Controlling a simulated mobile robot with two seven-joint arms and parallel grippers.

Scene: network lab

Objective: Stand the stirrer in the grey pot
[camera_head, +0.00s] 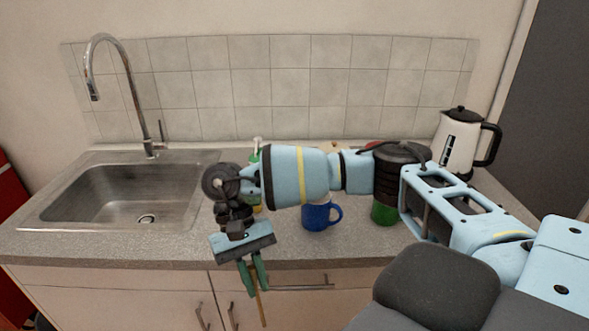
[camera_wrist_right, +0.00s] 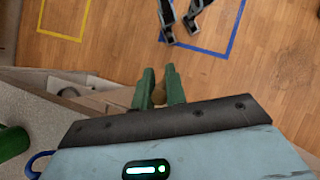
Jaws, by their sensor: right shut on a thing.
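My right gripper (camera_head: 254,272) points down in front of the counter's front edge, its green fingers shut on the stirrer (camera_head: 261,306), a thin light wooden stick. The stirrer hangs below the fingers, slightly tilted, in front of the cabinet doors. In the right wrist view the same gripper (camera_wrist_right: 159,88) shows its two fingers with the stirrer's round brown end (camera_wrist_right: 159,97) between them. I cannot make out the grey pot in either view; my right arm covers part of the counter. My left gripper is not in view.
A blue mug (camera_head: 317,217) and a green container (camera_head: 384,214) stand on the counter below my right arm. A green bottle (camera_head: 256,156) is partly hidden behind my wrist. A white kettle (camera_head: 455,143) stands at the back right. The sink (camera_head: 120,195) is at left.

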